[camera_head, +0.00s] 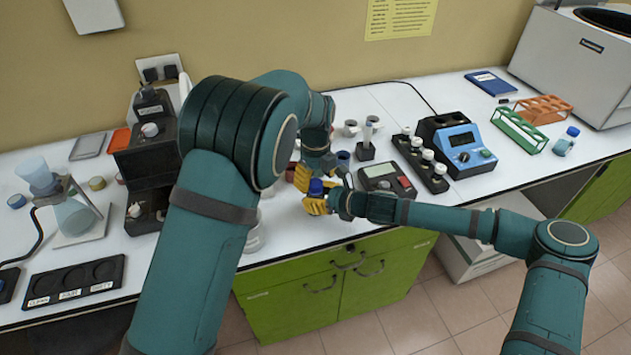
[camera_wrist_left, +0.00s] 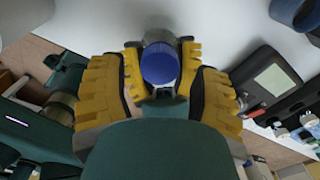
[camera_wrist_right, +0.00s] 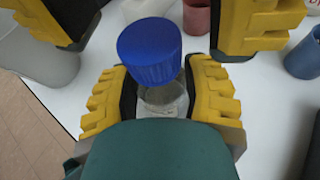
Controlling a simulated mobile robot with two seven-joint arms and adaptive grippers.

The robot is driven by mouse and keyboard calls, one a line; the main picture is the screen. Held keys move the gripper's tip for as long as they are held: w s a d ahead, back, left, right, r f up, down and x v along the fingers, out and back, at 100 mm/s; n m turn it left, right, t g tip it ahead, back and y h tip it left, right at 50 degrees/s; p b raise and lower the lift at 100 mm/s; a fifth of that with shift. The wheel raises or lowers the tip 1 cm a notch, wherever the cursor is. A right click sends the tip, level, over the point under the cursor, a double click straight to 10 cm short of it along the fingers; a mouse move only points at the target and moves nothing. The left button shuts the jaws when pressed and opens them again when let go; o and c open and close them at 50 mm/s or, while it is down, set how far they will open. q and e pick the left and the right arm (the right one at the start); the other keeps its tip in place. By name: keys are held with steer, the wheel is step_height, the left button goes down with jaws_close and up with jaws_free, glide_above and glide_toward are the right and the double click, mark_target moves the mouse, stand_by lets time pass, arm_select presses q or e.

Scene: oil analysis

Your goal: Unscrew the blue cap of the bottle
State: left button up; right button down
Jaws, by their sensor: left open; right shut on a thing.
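The bottle (camera_wrist_right: 163,104) is clear with a blue cap (camera_wrist_right: 150,50) on top, seen large in the right wrist view. My right gripper (camera_wrist_right: 160,90) is shut on the bottle body below the cap, one yellow finger on each side. My left gripper (camera_wrist_left: 160,88) is open, its fingers spread on either side of the cap with gaps between. The cap (camera_wrist_left: 160,62) shows from above in the left wrist view. In the head view the cap (camera_head: 316,187) shows between the grippers, while the bottle body is mostly hidden.
A grey device with a display (camera_head: 387,180) stands close to the right of the grippers. A dark blue cup (camera_wrist_right: 303,55) and a reddish cup (camera_wrist_right: 197,17) are nearby. A black rack (camera_head: 420,163) and blue instrument (camera_head: 463,150) stand farther right. The counter's front edge is close.

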arm_select(q)
steer(key=shift+r, duration=1.5)
arm_select(e)
steer(key=shift+c, duration=1.5)
jaws_free()
steer(key=shift+d, duration=0.15)
